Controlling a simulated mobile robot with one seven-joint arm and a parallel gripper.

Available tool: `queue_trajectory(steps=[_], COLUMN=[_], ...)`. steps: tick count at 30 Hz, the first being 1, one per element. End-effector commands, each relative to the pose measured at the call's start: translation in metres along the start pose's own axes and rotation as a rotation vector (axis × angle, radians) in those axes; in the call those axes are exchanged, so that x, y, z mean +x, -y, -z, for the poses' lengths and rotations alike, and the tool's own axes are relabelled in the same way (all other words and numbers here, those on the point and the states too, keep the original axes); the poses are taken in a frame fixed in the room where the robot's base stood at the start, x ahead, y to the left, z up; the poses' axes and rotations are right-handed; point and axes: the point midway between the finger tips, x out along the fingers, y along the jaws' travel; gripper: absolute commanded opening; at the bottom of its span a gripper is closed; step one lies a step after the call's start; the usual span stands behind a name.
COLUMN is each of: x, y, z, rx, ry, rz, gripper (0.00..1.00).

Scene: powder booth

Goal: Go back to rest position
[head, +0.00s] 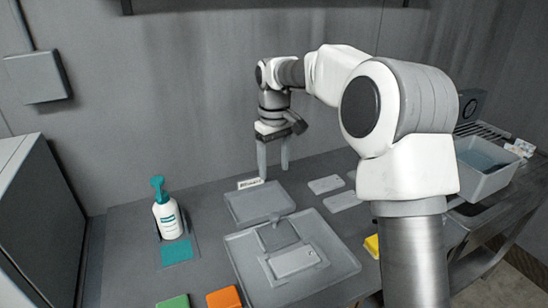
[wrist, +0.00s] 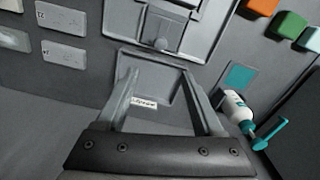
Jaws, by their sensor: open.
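My gripper (head: 273,160) is open and empty, pointing down above the back edge of the bench. It hangs over the rear of a grey shallow tray (head: 262,204) with a small white label (head: 250,183) at its back. In the wrist view my gripper (wrist: 172,105) has its two fingers wide apart, with the label (wrist: 145,102) showing between them. Nothing is held. I cannot tell the exact height of the fingertips above the tray.
A white pump bottle (head: 167,212) stands at the left beside a teal pad (head: 177,251). A larger tray (head: 340,262) holds a grey part with a light plate (head: 294,261). Green (head: 173,301) and orange (head: 223,297) blocks lie in front. A grey bin (head: 487,183) stands right.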

Motion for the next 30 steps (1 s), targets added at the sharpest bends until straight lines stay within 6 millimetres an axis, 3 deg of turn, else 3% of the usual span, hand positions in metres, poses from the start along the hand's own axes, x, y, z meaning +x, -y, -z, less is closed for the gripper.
queue_trajectory(steps=[4, 19, 23, 30], x=[-0.014, -0.024, -0.044, -0.082], y=[0.000, 0.001, 0.004, 0.013], z=[0.000, -0.006, -0.027, -0.091], rx=[0.000, 0.008, 0.038, 0.135], ry=[-0.001, -0.008, -0.033, -0.104], rz=[-0.001, -0.011, -0.043, -0.110], gripper=[0.69, 0.69, 0.69, 0.69])
